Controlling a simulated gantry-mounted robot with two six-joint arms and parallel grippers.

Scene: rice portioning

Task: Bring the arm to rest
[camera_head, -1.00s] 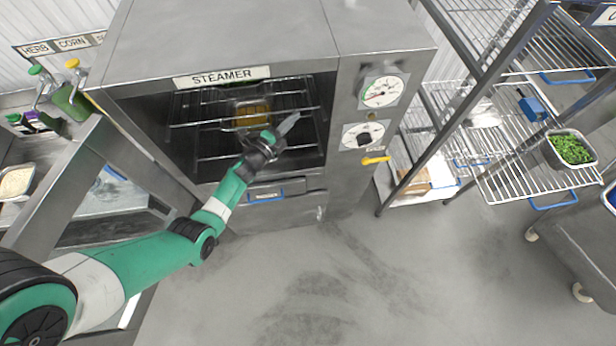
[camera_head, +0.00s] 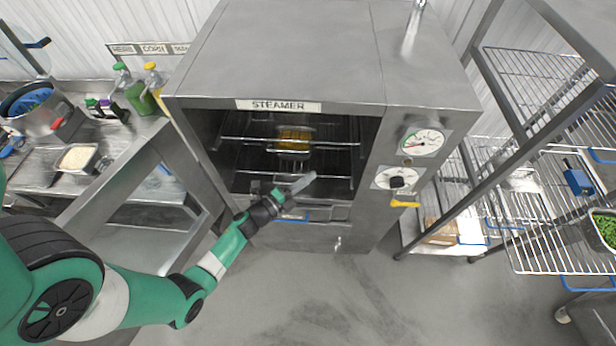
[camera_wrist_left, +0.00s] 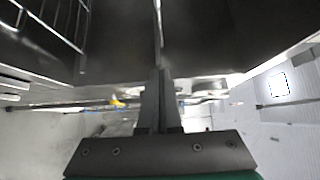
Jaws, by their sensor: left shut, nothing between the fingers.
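My left arm comes in from the lower left in the head view. Its gripper (camera_head: 303,183) is in front of the lower part of the steamer's open front. In the left wrist view the two fingers of the gripper (camera_wrist_left: 158,75) are together, with nothing held between them. The steamer (camera_head: 420,215) is a grey metal cabinet with wire racks inside. A pan with yellow food (camera_head: 294,139) sits on a rack in it, apart from the gripper. My right gripper does not show.
A gauge (camera_head: 422,141) and a yellow handle (camera_head: 404,204) are on the steamer's right side. A wire shelf rack (camera_head: 520,200) stands to the right. A counter with bottles (camera_head: 137,97), a pot (camera_head: 38,110) and a tray (camera_head: 77,158) is at left. The floor in front is clear.

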